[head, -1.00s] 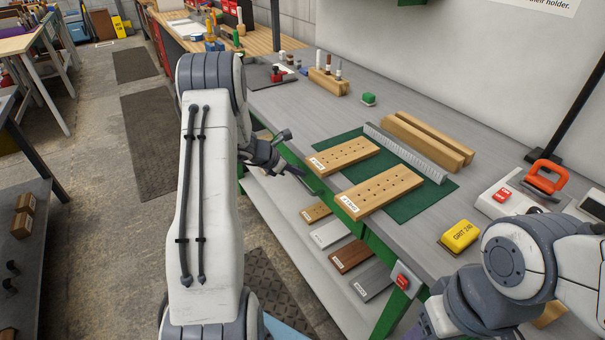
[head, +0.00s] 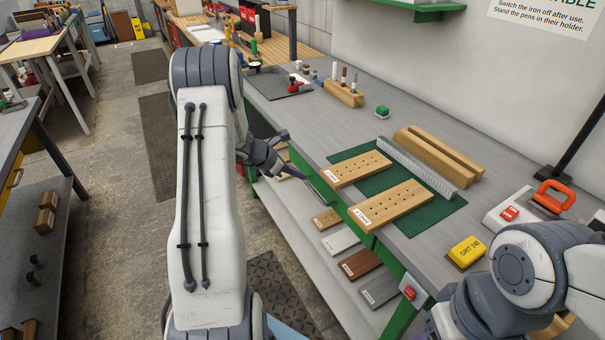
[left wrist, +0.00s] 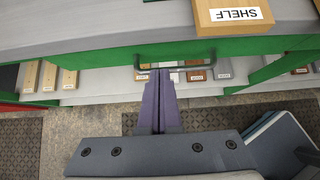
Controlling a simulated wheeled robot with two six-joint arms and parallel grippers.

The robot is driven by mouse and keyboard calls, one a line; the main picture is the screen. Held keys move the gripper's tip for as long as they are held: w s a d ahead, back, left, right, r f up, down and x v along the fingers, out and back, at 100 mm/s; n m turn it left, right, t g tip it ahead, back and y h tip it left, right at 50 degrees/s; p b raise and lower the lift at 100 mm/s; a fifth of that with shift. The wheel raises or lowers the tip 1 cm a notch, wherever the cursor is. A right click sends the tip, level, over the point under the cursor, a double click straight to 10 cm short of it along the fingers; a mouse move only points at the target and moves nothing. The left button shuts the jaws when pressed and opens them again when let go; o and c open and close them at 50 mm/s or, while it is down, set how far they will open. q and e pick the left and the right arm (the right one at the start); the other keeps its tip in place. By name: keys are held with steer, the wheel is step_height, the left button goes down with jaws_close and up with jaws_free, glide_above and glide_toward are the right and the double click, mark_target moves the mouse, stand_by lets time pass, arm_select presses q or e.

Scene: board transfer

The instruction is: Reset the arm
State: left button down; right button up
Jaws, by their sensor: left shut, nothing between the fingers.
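My left arm comes in from the left in the head view, and its gripper (head: 291,172) hangs beside the front edge of the workbench. In the left wrist view the purple-grey fingers (left wrist: 157,100) are pressed together with nothing between them. They point at the green bench front and a dark bar handle (left wrist: 176,54). My right arm shows at the lower right of the head view, but its gripper is out of the picture.
Two drilled wooden boards (head: 391,205) (head: 359,168) lie on a green mat (head: 436,217) on the bench. A wooden pen holder (head: 343,94), yellow grit block (head: 466,251) and orange-handled iron (head: 553,196) stand there too. Several boards lie on the lower shelf (head: 303,249).

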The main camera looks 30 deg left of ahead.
arm_select(q)
steer(key=s+d+r+n+g+y, duration=0.1)
steer(key=s+d+r+n, duration=0.3)
steer(key=s+d+n, duration=0.7)
steer(key=s+d+r+n+g+y, duration=0.1)
steer(key=s+d+r+n+g, duration=0.3)
steer(key=s+d+n, duration=0.7)
steer(key=s+d+r+n+g+y, duration=0.1)
steer(key=s+d+r+n+g, duration=0.1)
steer(key=s+d+r+n, duration=0.4)
steer(key=s+d+n, duration=0.5)
steer(key=s+n, duration=0.1)
steer(key=s, duration=0.1)
steer(key=shift+n+g, duration=0.4)
